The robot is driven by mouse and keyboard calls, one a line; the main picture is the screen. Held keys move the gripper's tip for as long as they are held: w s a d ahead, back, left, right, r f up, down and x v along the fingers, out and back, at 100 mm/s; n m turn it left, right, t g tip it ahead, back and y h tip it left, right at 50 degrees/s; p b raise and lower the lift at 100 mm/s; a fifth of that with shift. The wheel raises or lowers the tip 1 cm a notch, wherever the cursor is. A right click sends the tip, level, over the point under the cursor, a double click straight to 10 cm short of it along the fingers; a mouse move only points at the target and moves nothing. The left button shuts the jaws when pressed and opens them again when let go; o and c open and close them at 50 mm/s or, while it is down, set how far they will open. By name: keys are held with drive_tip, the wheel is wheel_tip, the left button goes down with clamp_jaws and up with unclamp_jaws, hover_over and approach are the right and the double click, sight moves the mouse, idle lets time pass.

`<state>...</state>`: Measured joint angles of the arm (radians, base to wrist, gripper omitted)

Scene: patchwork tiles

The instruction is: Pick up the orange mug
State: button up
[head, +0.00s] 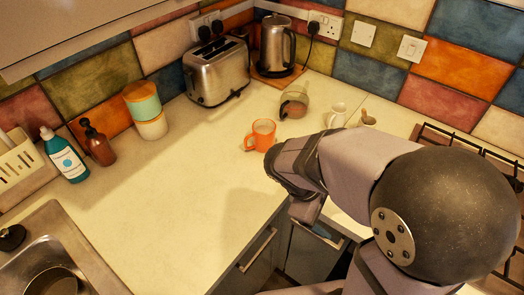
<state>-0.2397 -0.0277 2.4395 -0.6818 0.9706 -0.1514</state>
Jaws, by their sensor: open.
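The orange mug (264,139) stands upright on the pale worktop (170,190), with its handle on the left side. My gripper (281,174) is just in front and to the right of the mug, at the end of my arm, which reaches in from the right. It is dark and open, with nothing seen in it. Its fingers are mostly hidden by my own wrist, and I cannot tell the exact gap to the mug.
A toaster (217,71) and a kettle (277,48) stand along the wall. The sink (52,240) is at front left, the hob (470,150) at right. The worktop left of the mug is clear.

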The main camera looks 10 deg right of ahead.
drive_tip(key=w+n+t+h+b, duration=0.1)
drive_tip(key=w, duration=0.1)
drive_tip(key=w+n+t+h+b, duration=0.1)
drive_tip(key=w+n, duration=0.1)
drive_tip(key=w+d+f+n+h+b, duration=0.1)
drive_tip(key=w+b, duration=0.1)
drive_tip(key=shift+w+n+t, duration=0.2)
drive_tip(key=shift+n+t, duration=0.2)
drive_tip(key=w+b, duration=0.1)
drive_tip(key=w+n+t, duration=0.1)
drive_tip(key=w+a+r+n+t+h+b, duration=0.1)
drive_tip(key=shift+w+b, duration=0.3)
drive_tip(key=shift+w, duration=0.05)
drive_tip(key=w+a+r+n+t+h+b, duration=0.1)
drive_tip(key=w+a+r+n+t+b, duration=0.1)
drive_tip(key=w+a+n+t+b, duration=0.3)
drive_tip(key=n+t+y+b, duration=0.3)
drive_tip(key=n+t+b, duration=0.3)
drive_tip(key=n+b, duration=0.3)
approach(259, 141)
drive_tip(key=shift+w, duration=0.5)
drive_tip(key=shift+m, duration=0.3)
drive_tip(key=shift+x, duration=3.4)
drive_tip(key=shift+d, duration=0.2)
drive_tip(key=shift+d+p+x, duration=0.25)
drive_tip(key=shift+p+x, duration=0.5)
drive_tip(key=shift+x, duration=1.75)
drive_tip(key=shift+s, duration=0.1)
